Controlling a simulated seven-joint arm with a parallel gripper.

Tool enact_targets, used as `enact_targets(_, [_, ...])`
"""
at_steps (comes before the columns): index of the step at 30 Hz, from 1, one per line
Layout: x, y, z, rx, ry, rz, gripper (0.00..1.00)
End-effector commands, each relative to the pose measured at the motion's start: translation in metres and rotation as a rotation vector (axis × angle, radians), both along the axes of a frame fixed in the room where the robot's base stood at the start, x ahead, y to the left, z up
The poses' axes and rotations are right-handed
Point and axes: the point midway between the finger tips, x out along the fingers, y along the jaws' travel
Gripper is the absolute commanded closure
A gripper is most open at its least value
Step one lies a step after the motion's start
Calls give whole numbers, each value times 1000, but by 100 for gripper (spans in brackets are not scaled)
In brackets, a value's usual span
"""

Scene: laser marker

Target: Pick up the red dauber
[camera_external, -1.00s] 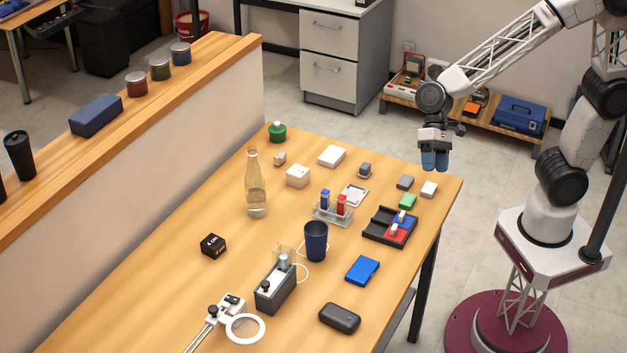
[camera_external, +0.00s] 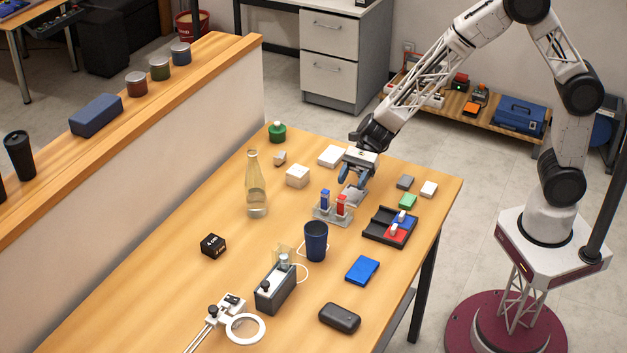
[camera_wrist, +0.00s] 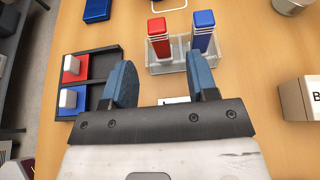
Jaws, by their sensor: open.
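The red dauber (camera_external: 341,205) stands upright beside the blue dauber (camera_external: 325,198) in a clear holder (camera_external: 331,219) on the wooden table. In the wrist view the red dauber (camera_wrist: 159,40) is on the left and the blue dauber (camera_wrist: 203,33) on the right, both in the clear holder (camera_wrist: 181,66). My gripper (camera_external: 353,184) is open and empty, close behind and above the holder. In the wrist view my gripper (camera_wrist: 160,62) has its blue fingers spread, with the red dauber showing ahead between them, apart from both.
A black tray (camera_external: 372,236) with red and blue pieces lies right of the holder. A dark blue cup (camera_external: 316,242) stands in front and a glass bottle (camera_external: 255,188) to the left. White boxes (camera_external: 297,176) and small blocks (camera_external: 407,201) lie around.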

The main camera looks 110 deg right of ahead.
Motion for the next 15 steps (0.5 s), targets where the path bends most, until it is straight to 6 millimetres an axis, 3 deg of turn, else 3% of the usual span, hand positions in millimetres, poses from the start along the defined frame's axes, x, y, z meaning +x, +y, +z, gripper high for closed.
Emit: enact_targets(15, [5,3,-3,4,1,-5,47])
